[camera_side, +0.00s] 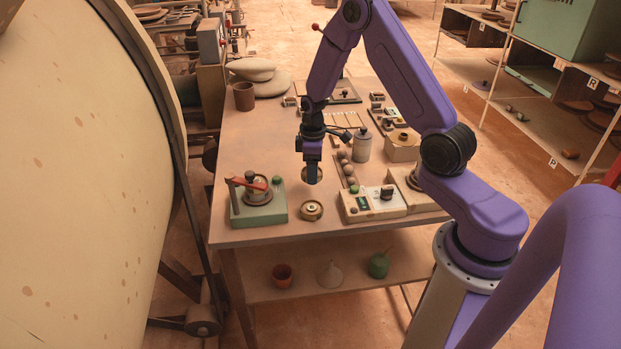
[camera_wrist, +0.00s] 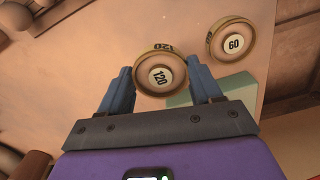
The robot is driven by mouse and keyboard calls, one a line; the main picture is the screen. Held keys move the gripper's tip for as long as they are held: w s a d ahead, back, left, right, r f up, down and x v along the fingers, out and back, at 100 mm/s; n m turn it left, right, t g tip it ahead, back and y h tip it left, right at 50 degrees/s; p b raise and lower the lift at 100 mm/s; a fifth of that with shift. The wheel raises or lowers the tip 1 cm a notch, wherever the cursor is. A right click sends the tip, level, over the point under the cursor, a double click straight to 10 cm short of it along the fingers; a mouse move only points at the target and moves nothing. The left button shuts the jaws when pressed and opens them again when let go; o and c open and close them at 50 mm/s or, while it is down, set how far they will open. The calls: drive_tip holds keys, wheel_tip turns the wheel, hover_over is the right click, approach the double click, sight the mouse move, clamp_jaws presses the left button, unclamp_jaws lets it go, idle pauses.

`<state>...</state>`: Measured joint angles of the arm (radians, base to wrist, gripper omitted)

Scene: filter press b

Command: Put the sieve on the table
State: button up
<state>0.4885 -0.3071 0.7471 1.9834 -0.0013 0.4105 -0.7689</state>
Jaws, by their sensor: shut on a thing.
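My gripper (camera_wrist: 161,88) is shut on a round sieve labelled 120 (camera_wrist: 158,73), which sits between the two blue fingers in the wrist view. In the side view my gripper (camera_side: 312,180) points down over the table (camera_side: 250,135), and the held sieve (camera_side: 304,174) is partly hidden behind the fingers. I cannot tell whether it touches the tabletop. A second round sieve labelled 60 (camera_wrist: 232,41) lies apart from it. In the side view a round sieve (camera_side: 312,210) lies near the table's front edge.
A green press (camera_side: 259,207) with a red lever stands left of my gripper. A white control box (camera_side: 373,204), brown balls (camera_side: 345,168) and a grey canister (camera_side: 362,146) stand to the right. Bare tabletop lies behind and left of my gripper.

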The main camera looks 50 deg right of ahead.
drive_tip(key=shift+w+d+f, duration=0.1)
drive_tip(key=shift+w+f, duration=0.2)
drive_tip(key=shift+f, duration=0.1)
drive_tip(key=shift+w+f, duration=0.2)
drive_tip(key=shift+f, duration=1.55)
drive_tip(key=shift+f, duration=0.15)
drive_tip(key=o, duration=1.1)
